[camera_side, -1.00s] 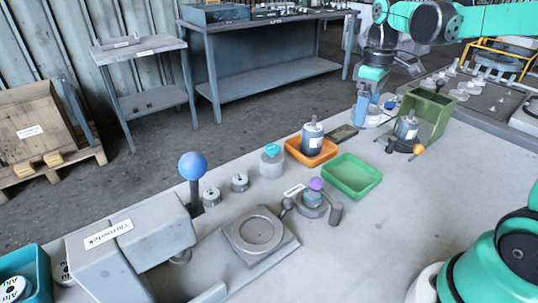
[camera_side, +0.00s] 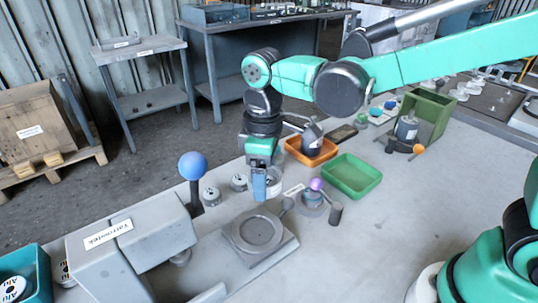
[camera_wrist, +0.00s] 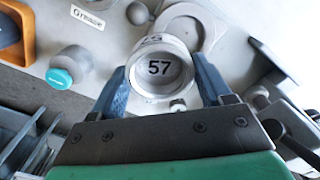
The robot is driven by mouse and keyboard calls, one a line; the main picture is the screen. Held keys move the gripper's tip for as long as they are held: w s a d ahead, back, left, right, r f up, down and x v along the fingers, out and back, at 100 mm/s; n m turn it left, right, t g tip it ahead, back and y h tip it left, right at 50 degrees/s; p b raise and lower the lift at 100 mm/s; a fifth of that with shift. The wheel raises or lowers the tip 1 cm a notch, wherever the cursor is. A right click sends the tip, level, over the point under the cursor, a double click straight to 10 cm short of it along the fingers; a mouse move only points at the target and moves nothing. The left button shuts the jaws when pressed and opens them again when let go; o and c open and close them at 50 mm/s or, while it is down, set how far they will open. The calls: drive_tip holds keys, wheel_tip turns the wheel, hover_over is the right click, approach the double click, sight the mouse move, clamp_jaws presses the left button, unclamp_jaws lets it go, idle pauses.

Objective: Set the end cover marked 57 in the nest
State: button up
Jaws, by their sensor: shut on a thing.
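My gripper (camera_side: 262,190) is shut on the end cover marked 57, with one finger on each side of it. In the wrist view the cover (camera_wrist: 160,68) is a pale, round cup between the fingers, its dark 57 facing the camera. In the side view the gripper hides much of the cover. The nest (camera_side: 257,232) is a grey round seat on a square base, in front of my gripper and slightly left. The gripper is above the bench, just behind the nest. In the wrist view a grey round rim beyond the cover is partly hidden.
A blue-knobbed lever (camera_side: 192,166) stands left of the gripper beside the grey press (camera_side: 130,240). A purple-knobbed fixture (camera_side: 315,190) is close on the right. Green (camera_side: 352,176) and orange (camera_side: 310,151) trays lie farther right. A teal-capped cylinder (camera_wrist: 60,78) shows in the wrist view.

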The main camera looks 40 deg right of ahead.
sight(256, 231)
drive_tip(key=a, duration=0.1)
drive_tip(key=s+a+f, duration=0.1)
drive_tip(key=shift+s+a+f+n, duration=0.15)
drive_tip(key=shift+s+a+n, duration=0.05)
drive_tip(key=shift+a+n, duration=0.2)
drive_tip(key=shift+a+f, duration=0.15)
drive_tip(key=shift+f, duration=2.4)
drive_tip(key=shift+f, duration=0.7)
drive_tip(key=o, duration=1.3)
drive_tip(key=shift+c, duration=0.2)
wheel_tip(256, 231, up, 8)
drive_tip(key=shift+f, duration=0.25)
